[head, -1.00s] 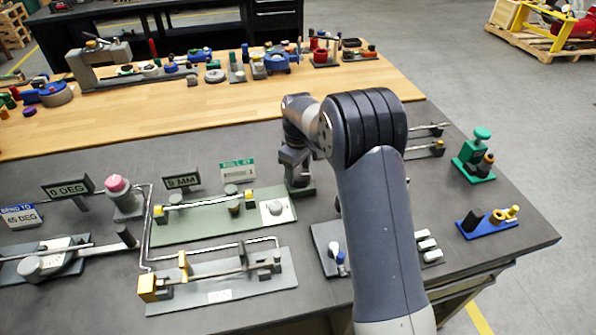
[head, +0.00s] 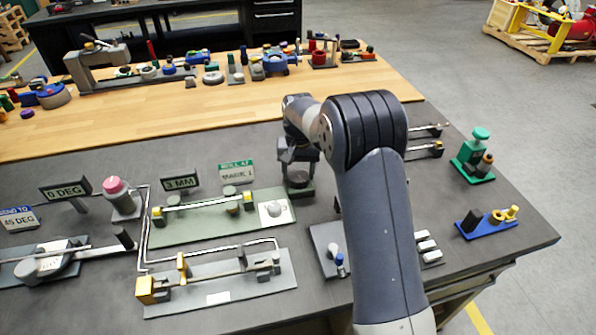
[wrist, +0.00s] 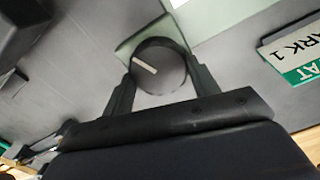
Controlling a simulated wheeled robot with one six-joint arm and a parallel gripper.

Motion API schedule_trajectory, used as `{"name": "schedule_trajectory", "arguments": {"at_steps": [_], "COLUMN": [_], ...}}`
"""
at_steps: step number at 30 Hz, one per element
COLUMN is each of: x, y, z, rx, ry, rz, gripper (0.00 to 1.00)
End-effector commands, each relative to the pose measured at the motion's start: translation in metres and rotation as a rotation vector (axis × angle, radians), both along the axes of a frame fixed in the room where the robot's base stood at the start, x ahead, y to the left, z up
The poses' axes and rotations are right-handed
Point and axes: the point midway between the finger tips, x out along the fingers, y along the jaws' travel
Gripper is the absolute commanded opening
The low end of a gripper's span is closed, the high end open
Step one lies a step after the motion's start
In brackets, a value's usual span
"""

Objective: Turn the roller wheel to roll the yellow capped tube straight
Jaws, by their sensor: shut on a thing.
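The tube with yellow caps (head: 203,205) lies across the green plate (head: 175,234) in the head view, with grey rollers by its ends. Whether it is bent is too small to tell. My gripper (head: 299,183) points down just past the plate's right end. In the wrist view my gripper (wrist: 160,72) is shut on a dark round wheel (wrist: 165,62), one finger on each side. A pale line on the wheel's face runs slantwise. In the head view my gripper mostly hides this wheel.
A white pad with a grey knob (head: 276,211) sits close left of my gripper. A "3 MM" display (head: 180,181) and a green-and-white "MARK 1" sign (head: 237,173) stand behind the plate. Another fixture (head: 220,286) lies in front. The pink-topped post (head: 117,192) stands left.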

Motion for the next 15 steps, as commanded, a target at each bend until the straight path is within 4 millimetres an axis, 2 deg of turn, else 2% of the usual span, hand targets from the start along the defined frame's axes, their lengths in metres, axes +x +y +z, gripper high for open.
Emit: {"name": "schedule_trajectory", "arguments": {"at_steps": [15], "x": [0.0001], "y": [-0.0029], "z": [0.0011], "rx": [0.000], "ry": [-0.004], "rz": [-0.490], "gripper": [0.34]}}
